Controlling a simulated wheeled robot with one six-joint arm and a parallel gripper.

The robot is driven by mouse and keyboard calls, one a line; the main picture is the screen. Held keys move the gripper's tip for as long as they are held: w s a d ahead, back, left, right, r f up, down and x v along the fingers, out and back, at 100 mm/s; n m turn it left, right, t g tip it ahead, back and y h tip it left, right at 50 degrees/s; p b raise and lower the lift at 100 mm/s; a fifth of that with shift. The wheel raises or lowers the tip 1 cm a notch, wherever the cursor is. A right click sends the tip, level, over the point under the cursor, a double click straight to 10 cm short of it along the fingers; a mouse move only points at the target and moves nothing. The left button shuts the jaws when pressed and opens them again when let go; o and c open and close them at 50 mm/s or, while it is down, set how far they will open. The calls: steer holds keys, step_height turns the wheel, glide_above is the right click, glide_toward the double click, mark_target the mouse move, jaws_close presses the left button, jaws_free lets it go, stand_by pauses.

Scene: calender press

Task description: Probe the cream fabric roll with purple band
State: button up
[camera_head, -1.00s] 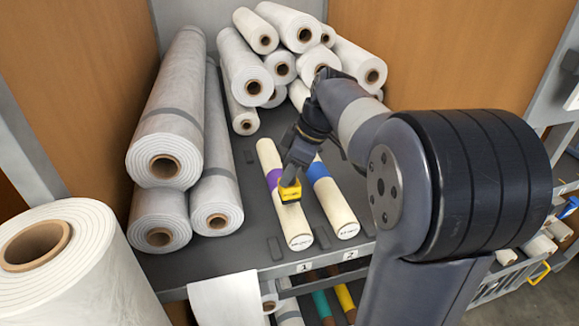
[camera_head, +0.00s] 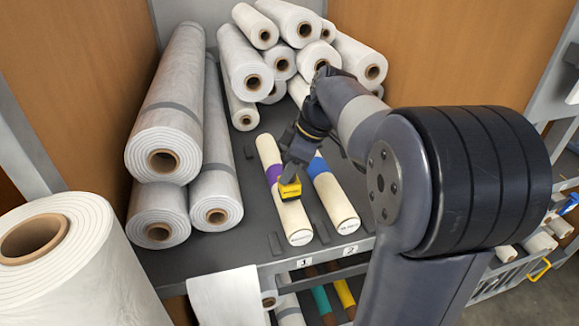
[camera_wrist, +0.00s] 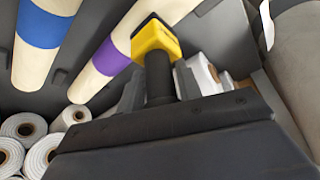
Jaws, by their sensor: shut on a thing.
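The cream roll with the purple band (camera_head: 275,172) lies lengthwise on the grey shelf (camera_head: 262,250) in slot 1. A second cream roll with a blue band (camera_head: 331,192) lies to its right in slot 2. My gripper (camera_head: 290,165) is shut on a yellow and black probe (camera_head: 290,188), whose yellow head is over the purple-banded roll just in front of the band. In the wrist view the yellow probe head (camera_wrist: 156,40) overlaps the roll beside its purple band (camera_wrist: 110,60). I cannot tell whether it touches the roll.
Large white rolls (camera_head: 165,140) lie stacked at the left, and several more white rolls (camera_head: 284,66) are piled at the back. A big white roll (camera_head: 50,255) stands at the front left. Wooden panels (camera_head: 450,50) flank the shelf.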

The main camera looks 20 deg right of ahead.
mark_target(284, 154)
steer(key=shift+f+b, duration=0.35)
steer(key=shift+f, duration=0.15)
stand_by(0.9)
steer(key=shift+r+p, duration=2.9)
steer(key=shift+r, duration=0.7)
steer(key=shift+f, duration=0.1)
